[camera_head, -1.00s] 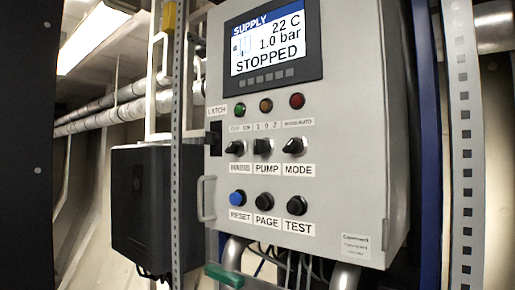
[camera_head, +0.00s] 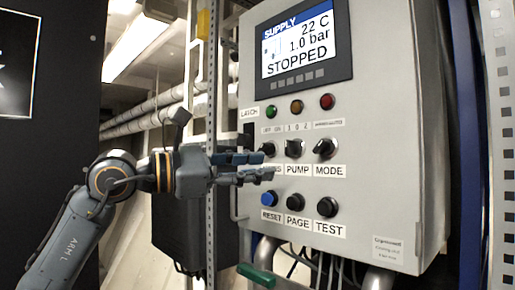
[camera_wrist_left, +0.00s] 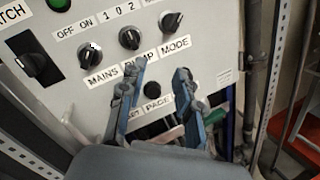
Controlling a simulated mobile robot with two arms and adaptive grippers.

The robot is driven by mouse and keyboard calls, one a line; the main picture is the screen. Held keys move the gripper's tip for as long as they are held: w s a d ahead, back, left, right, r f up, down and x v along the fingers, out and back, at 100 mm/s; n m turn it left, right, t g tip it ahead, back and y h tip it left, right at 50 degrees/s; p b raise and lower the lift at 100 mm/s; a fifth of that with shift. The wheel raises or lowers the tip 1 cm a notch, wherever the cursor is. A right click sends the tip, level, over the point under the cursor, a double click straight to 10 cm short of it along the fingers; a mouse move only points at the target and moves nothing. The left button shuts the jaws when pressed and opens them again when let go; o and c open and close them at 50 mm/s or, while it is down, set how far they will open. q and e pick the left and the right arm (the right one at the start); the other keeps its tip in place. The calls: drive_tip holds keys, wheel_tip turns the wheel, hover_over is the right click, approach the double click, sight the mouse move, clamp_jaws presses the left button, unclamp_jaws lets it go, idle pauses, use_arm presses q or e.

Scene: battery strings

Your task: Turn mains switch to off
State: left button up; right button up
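The mains switch (camera_head: 267,149) is a black rotary knob at the left of the knob row on the grey control panel. Its label is partly hidden by my left gripper in the head view. In the left wrist view the mains switch (camera_wrist_left: 90,54) shows clear between the OFF/ON marking and the MAINS label; I cannot tell surely which way it points. My left gripper (camera_head: 263,167) is open and empty in front of the panel, just below the mains switch. Its fingers (camera_wrist_left: 160,73) are spread in the wrist view, right of and below the knob. My right gripper is not in view.
The pump knob (camera_head: 294,148) and mode knob (camera_head: 324,148) stand close to the right. The blue reset button (camera_head: 269,198) is below. A latch (camera_head: 247,133) is at the panel's left edge. The display (camera_head: 297,44) reads STOPPED. A perforated post (camera_head: 211,100) stands left.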

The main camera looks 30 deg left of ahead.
use_arm(q)
drive_tip(key=s+a+r+n+t+y, duration=0.2)
drive_tip(key=s+a+r+y, duration=0.15)
drive_tip(key=a+y, duration=0.4)
drive_tip(key=h+p, duration=0.2)
drive_tip(key=p, duration=0.3)
approach(261, 147)
drive_tip(key=x, duration=0.7)
drive_tip(key=shift+w+d, duration=0.1)
drive_tip(key=shift+w, duration=0.05)
drive_tip(key=shift+w+d+f, duration=0.1)
drive_tip(key=shift+w+d, duration=0.1)
drive_tip(key=shift+w, duration=0.4)
clamp_jaws()
